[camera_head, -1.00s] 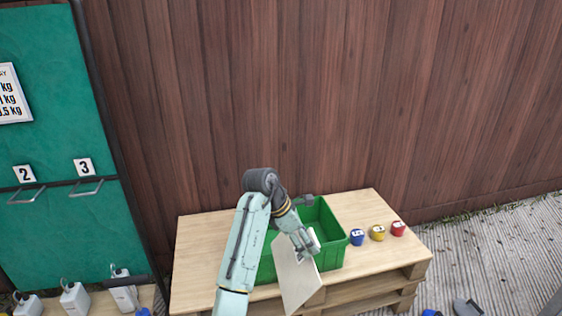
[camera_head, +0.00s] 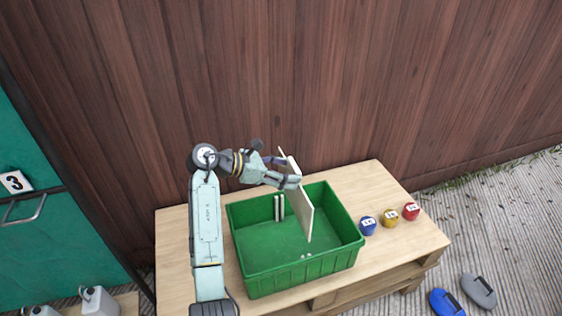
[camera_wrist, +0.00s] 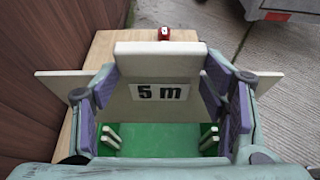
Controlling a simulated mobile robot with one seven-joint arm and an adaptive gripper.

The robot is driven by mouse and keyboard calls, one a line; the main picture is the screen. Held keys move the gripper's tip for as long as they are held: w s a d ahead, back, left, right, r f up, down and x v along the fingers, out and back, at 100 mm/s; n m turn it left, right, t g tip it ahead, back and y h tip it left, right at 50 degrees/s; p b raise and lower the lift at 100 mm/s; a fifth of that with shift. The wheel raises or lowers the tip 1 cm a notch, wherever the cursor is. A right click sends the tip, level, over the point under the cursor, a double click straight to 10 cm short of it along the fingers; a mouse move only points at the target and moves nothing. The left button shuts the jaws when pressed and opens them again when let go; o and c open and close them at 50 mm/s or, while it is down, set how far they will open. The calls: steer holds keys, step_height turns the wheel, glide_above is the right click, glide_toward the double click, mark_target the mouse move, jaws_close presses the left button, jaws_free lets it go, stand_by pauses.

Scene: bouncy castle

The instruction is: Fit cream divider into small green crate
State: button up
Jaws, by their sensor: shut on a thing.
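The cream divider (camera_head: 302,207) is a thin upright board held over the right part of the small green crate (camera_head: 305,275). My gripper (camera_head: 287,172) is shut on its upper part. In the wrist view the divider (camera_wrist: 60,85) shows side wings, a "5 m" label and a thick block between the fingers of my gripper (camera_wrist: 160,75). The crate stands on the table, its floor open to view. Paired cream guide strips (camera_head: 279,207) stand at its back wall; small strip tops show near the front wall. The divider looks apart from the strips; whether its lower edge is below the rim I cannot tell.
The crate stands on a wooden pallet table (camera_head: 180,255). Blue (camera_head: 368,226), yellow (camera_head: 390,218) and red (camera_head: 411,211) labelled pots stand right of it. A brown plank wall (camera_head: 330,80) rises behind. The table left of the crate is clear.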

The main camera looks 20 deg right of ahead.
step_height(320, 180, down, 7)
steer(key=b, duration=1)
steer(key=shift+r, duration=0.15)
steer(key=shift+s, duration=0.1)
steer(key=shift+a+r+p, duration=0.1)
steer(key=shift+r+p, duration=0.05)
steer(key=shift+p, duration=0.8)
steer(key=shift+p, duration=2)
stand_by(0.7)
steer(key=shift+f, duration=0.2)
